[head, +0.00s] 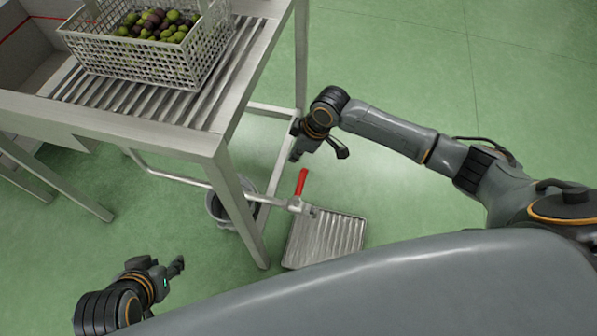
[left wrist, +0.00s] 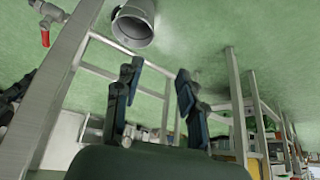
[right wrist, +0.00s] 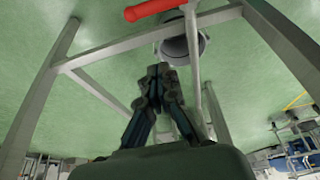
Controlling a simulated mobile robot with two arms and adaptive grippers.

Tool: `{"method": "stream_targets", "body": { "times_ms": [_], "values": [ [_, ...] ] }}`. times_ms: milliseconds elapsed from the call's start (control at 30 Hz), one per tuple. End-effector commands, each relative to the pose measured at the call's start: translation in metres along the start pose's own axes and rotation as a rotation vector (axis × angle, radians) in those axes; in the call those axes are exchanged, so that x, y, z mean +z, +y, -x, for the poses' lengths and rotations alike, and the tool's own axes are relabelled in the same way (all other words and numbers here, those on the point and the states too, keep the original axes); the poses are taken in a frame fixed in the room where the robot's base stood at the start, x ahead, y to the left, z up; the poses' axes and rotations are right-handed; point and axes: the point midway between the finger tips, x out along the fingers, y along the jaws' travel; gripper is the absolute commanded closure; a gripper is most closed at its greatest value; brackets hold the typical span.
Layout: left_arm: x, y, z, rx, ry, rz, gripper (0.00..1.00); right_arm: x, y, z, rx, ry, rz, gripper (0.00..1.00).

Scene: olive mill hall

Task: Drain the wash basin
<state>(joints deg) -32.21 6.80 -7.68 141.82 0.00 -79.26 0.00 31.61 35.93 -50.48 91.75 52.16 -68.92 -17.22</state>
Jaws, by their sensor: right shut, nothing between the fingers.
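A red valve handle (head: 302,182) stands on the end of a metal pipe (head: 275,201) low beside the slatted table. The handle points across the pipe. It also shows in the left wrist view (left wrist: 45,38) and, close up, in the right wrist view (right wrist: 155,8). A grey-walled trough (head: 30,60), perhaps the wash basin, is cut off at the upper left; its contents are hidden. My right gripper (right wrist: 162,72) is shut and empty, above and apart from the handle. My left gripper (left wrist: 158,72) is open and empty, low at the left, apart from everything.
A ribbed metal floor grate (head: 325,240) lies below the valve. A grey bucket (head: 214,205) stands behind a table leg. The slatted metal table (head: 120,105) holds a white crate (head: 150,62) of olives. Table legs and crossbars obstruct; green floor is clear at right.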

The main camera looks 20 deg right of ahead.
Motion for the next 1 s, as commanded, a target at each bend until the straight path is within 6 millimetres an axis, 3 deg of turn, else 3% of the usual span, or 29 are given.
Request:
{"method": "stream_targets", "body": {
  "times_ms": [333,700,800,1000],
  "values": [
    [-0.075,0.01,-0.005,0.02,0.363,-0.008,0.6,0.0,0.0,-0.042,-0.001,0.001,0.0,1.0],
    [-0.149,0.021,0.025,0.045,0.768,-0.011,0.6,0.0,0.0,-0.082,0.0,0.001,-0.001,1.0],
    [-0.163,0.023,0.037,0.052,0.864,-0.01,0.6,0.018,0.0,-0.084,0.001,-0.002,-0.002,1.0],
    [-0.179,0.026,0.054,0.061,0.99,-0.008,0.6,0.035,0.0,-0.085,0.001,0.0,0.0,1.0]
  ]
}}
